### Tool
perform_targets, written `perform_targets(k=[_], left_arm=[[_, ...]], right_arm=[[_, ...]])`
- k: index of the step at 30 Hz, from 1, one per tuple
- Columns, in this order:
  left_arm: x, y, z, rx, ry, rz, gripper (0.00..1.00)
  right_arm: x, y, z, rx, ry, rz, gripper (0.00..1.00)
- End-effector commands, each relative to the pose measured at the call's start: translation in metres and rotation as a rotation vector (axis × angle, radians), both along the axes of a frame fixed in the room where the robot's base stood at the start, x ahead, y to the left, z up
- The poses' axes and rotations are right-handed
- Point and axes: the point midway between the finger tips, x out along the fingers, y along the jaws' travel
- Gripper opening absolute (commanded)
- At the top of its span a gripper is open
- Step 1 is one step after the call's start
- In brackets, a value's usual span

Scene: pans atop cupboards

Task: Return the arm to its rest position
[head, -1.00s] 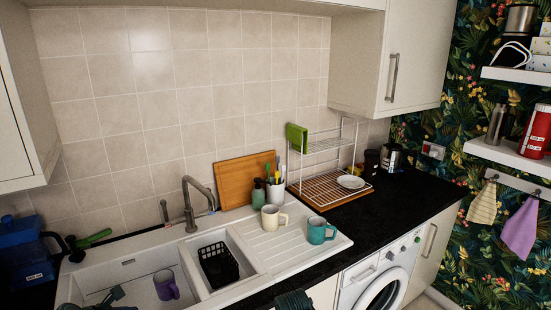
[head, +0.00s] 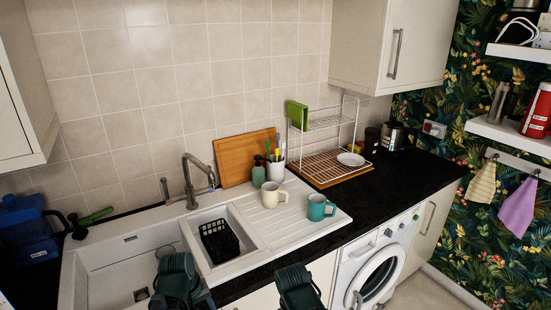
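Two dark green parts of my arms show at the bottom of the head view. My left gripper (head: 176,277) is over the right part of the white sink (head: 110,262), left of the black basket. My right gripper (head: 297,287) is in front of the cupboard below the worktop, left of the washing machine. Both are seen end-on and cropped, so their fingers cannot be made out. No purple mug shows in the sink; the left arm covers part of the basin.
A black basket (head: 219,241) sits in the small basin. A cream mug (head: 271,194) and a teal mug (head: 319,208) stand on the drainer. A wire rack (head: 322,124) holds a white plate (head: 351,159). The dark worktop (head: 400,185) is mostly clear at right. A washing machine (head: 378,270) stands below.

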Motion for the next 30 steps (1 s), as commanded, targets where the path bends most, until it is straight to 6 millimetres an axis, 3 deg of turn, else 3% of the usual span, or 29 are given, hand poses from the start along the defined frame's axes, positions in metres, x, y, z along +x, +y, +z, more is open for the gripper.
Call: perform_targets(k=[6,9,18,23,30], left_arm=[[-0.01,-0.033,-0.003,0.163,0.051,-0.474,0.48],[-0.022,-0.058,-0.026,0.177,0.075,-0.542,0.48],[-0.057,-0.121,-0.064,0.231,0.14,-0.731,0.48],[-0.068,-0.137,-0.072,0.252,0.159,-0.783,0.48],[-0.07,-0.139,-0.071,0.255,0.163,-0.792,0.48]], right_arm=[[0.0,0.0,0.0,0.0,0.0,0.0,0.5],[0.0,0.0,-0.023,0.0,0.0,0.0,0.5],[0.0,0.0,-0.061,0.0,0.0,0.0,0.5],[0.0,0.0,-0.069,0.0,0.0,0.0,0.5],[0.0,0.0,-0.068,0.0,0.0,0.0,0.5]])
